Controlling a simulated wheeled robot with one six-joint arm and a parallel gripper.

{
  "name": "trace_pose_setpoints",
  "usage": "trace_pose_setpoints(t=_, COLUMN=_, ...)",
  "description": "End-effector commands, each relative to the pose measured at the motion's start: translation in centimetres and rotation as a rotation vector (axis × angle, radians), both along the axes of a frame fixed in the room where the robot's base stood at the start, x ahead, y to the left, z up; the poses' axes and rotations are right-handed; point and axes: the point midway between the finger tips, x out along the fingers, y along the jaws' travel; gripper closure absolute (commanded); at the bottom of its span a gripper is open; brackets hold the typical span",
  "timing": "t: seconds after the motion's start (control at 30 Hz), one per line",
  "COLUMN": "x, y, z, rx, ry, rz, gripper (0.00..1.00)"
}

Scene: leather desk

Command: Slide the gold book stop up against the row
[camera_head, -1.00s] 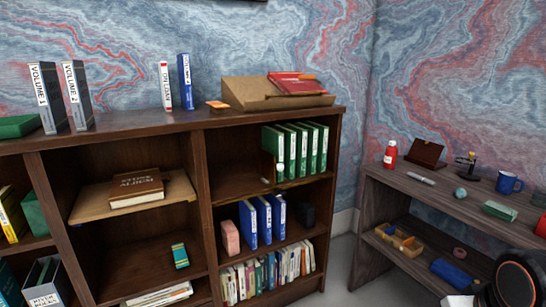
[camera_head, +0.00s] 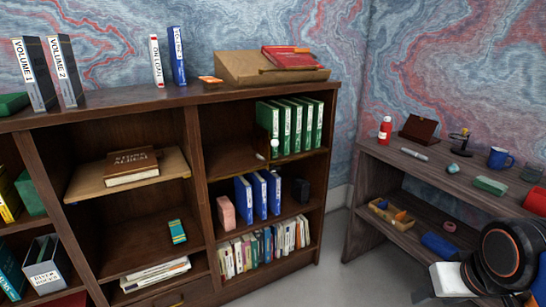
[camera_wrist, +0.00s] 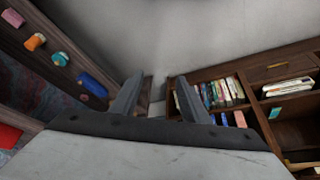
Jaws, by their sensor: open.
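The row of green binders (camera_head: 296,127) stands upright on the upper right shelf of the bookcase. A small white thing (camera_head: 275,148) shows in front of the row's left end. My gripper is open and empty in the wrist view (camera_wrist: 158,100), well away from the bookcase. In the head view my arm is at the lower right; the fingertips are not clear there.
Blue binders (camera_head: 258,195) stand below, between a pink block (camera_head: 226,212) and a dark block (camera_head: 301,190). A side desk (camera_head: 440,172) on the right carries a red bottle (camera_head: 385,130), a blue mug (camera_head: 500,158) and other items. Open floor lies between bookcase and desk.

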Motion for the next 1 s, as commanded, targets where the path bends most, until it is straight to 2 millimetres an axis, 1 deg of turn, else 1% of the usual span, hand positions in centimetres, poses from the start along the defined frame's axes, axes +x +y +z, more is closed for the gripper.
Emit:
trace_pose_setpoints(t=0.07, x=1.5, y=-0.1, z=0.2, rx=-0.005, ry=-0.025, rz=-0.003, gripper=0.59)
trace_pose_setpoints(t=0.17, x=5.0, y=-0.2, z=0.9, rx=-0.016, ry=-0.098, rz=-0.012, gripper=0.59)
trace_pose_setpoints(t=0.2, x=6.9, y=-0.2, z=1.3, rx=-0.021, ry=-0.136, rz=-0.017, gripper=0.59)
trace_pose_setpoints(t=0.27, x=9.8, y=0.1, z=1.9, rx=-0.023, ry=-0.199, rz=-0.016, gripper=0.59)
trace_pose_setpoints(t=0.3, x=11.7, y=0.3, z=2.4, rx=-0.022, ry=-0.242, rz=-0.017, gripper=0.59)
trace_pose_setpoints(t=0.33, x=13.1, y=0.5, z=2.8, rx=-0.021, ry=-0.274, rz=-0.014, gripper=0.59)
trace_pose_setpoints(t=0.37, x=14.5, y=0.8, z=3.1, rx=-0.017, ry=-0.306, rz=-0.012, gripper=0.59)
trace_pose_setpoints(t=0.4, x=16.4, y=1.2, z=3.6, rx=-0.012, ry=-0.349, rz=-0.005, gripper=0.59)
trace_pose_setpoints(t=0.47, x=19.0, y=2.0, z=4.3, rx=0.002, ry=-0.411, rz=0.005, gripper=0.59)
trace_pose_setpoints(t=0.5, x=20.7, y=2.7, z=4.7, rx=0.011, ry=-0.452, rz=0.015, gripper=0.59)
trace_pose_setpoints(t=0.57, x=23.1, y=3.8, z=5.4, rx=0.032, ry=-0.513, rz=0.033, gripper=0.59)
trace_pose_setpoints(t=0.6, x=24.7, y=4.7, z=5.8, rx=0.049, ry=-0.552, rz=0.047, gripper=0.59)
trace_pose_setpoints(t=0.67, x=26.9, y=6.1, z=6.4, rx=0.078, ry=-0.609, rz=0.069, gripper=0.59)
trace_pose_setpoints(t=0.7, x=28.3, y=7.1, z=6.7, rx=0.101, ry=-0.646, rz=0.086, gripper=0.59)
trace_pose_setpoints(t=0.77, x=30.2, y=8.8, z=7.2, rx=0.137, ry=-0.699, rz=0.114, gripper=0.59)
trace_pose_setpoints(t=0.8, x=31.4, y=10.0, z=7.6, rx=0.166, ry=-0.733, rz=0.133, gripper=0.59)
trace_pose_setpoints(t=0.87, x=33.0, y=11.9, z=8.0, rx=0.212, ry=-0.779, rz=0.164, gripper=0.59)
trace_pose_setpoints(t=0.9, x=34.0, y=13.2, z=8.2, rx=0.246, ry=-0.809, rz=0.187, gripper=0.59)
trace_pose_setpoints(t=0.97, x=35.3, y=15.2, z=8.5, rx=0.301, ry=-0.850, rz=0.222, gripper=0.59)
trace_pose_setpoints(t=1.0, x=36.0, y=16.6, z=8.7, rx=0.338, ry=-0.876, rz=0.246, gripper=0.59)
